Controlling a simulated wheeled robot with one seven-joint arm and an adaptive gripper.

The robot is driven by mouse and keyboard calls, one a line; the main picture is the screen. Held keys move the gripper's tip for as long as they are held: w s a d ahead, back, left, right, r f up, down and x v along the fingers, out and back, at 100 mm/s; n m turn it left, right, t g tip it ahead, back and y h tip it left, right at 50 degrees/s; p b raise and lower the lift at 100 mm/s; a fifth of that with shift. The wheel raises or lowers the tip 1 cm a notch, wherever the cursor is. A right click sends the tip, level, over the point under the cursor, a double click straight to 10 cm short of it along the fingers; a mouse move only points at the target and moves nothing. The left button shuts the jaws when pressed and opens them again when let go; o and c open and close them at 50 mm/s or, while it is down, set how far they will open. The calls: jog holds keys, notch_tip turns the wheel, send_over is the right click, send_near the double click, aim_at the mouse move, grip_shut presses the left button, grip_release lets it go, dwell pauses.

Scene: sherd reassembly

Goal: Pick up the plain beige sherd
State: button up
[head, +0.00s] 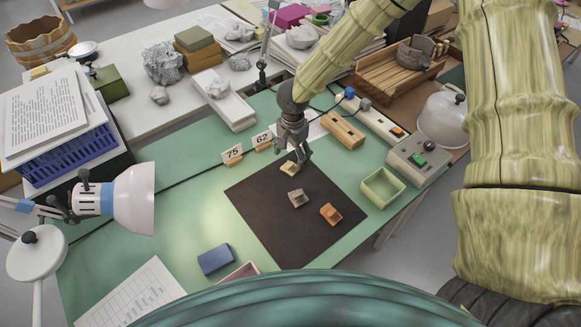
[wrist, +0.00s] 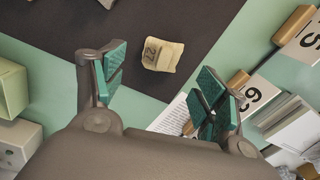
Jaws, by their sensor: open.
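The plain beige sherd (head: 289,168) lies near the far corner of the dark mat (head: 262,205). In the wrist view the beige sherd (wrist: 162,54) shows a small dark number on a paler patch. My gripper (head: 302,160) is just above and slightly right of it in the head view, with its fingers pointing down. In the wrist view my gripper (wrist: 161,74) has its teal finger pads wide apart and nothing between them. The sherd shows beyond the gap between the pads, apart from both.
A grey-brown sherd (head: 297,198) and an orange sherd (head: 331,214) lie nearer on the mat. Number cards 75 (head: 232,152) and 62 (head: 262,139) stand behind it. A green tray (head: 382,188) and wooden block (head: 343,131) sit right. A lamp (head: 128,198) stands left.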

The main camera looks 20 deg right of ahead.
aim_at(292, 164)
jog(key=shift+w+f, duration=0.3)
jog(key=shift+f, duration=0.3)
jog(key=shift+d+f+p, duration=0.1)
jog(key=shift+f+p, duration=0.2)
jog(key=shift+f, duration=0.05)
jog(key=shift+s+f+p, duration=0.3)
jog(key=shift+s+f, duration=0.05)
jog(key=shift+f, duration=0.25)
jog(key=shift+w+f, duration=0.15)
jog(key=shift+f, duration=0.4)
jog(key=shift+w+f, duration=0.15)
jog(key=shift+f, duration=0.4)
jog(key=shift+s+r, duration=0.15)
jog(key=shift+s, duration=0.05)
jog(key=shift+w, duration=0.1)
jog(key=c, duration=1)
